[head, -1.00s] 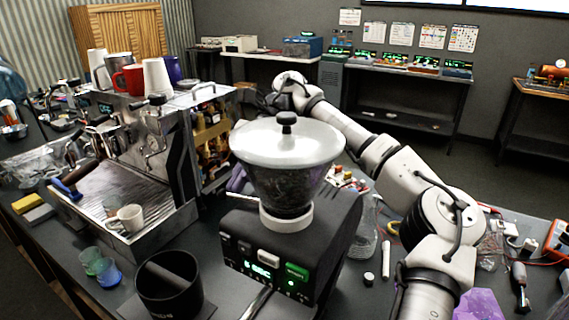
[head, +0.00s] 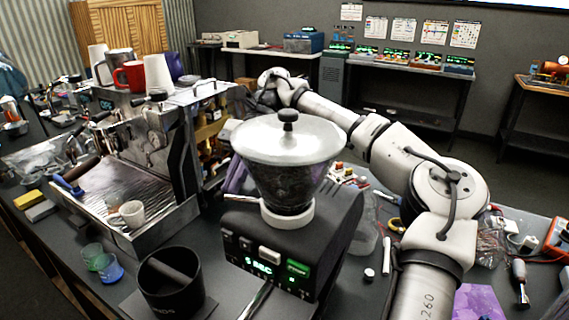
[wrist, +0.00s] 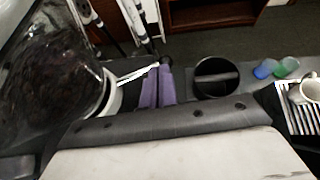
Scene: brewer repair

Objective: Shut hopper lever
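The grinder's hopper (head: 285,180), a clear funnel of dark beans under a pale lid, stands on a white collar (head: 287,216) above the black grinder body (head: 325,235). My arm reaches around behind it, and my gripper (head: 236,178) shows only as a bit of purple left of the hopper. In the wrist view, the hopper (wrist: 50,75) fills the left side. My purple gripper fingers (wrist: 158,84) lie close together just right of the collar (wrist: 112,92). A thin pale bar (wrist: 136,74), possibly the hopper lever, runs from the collar to the fingertips. Contact is unclear.
An espresso machine (head: 150,150) stands left of the grinder with cups on top. A black knock box (head: 170,282) is in front, near green (head: 91,256) and blue (head: 110,270) glasses. Markers and tools lie on the table at right.

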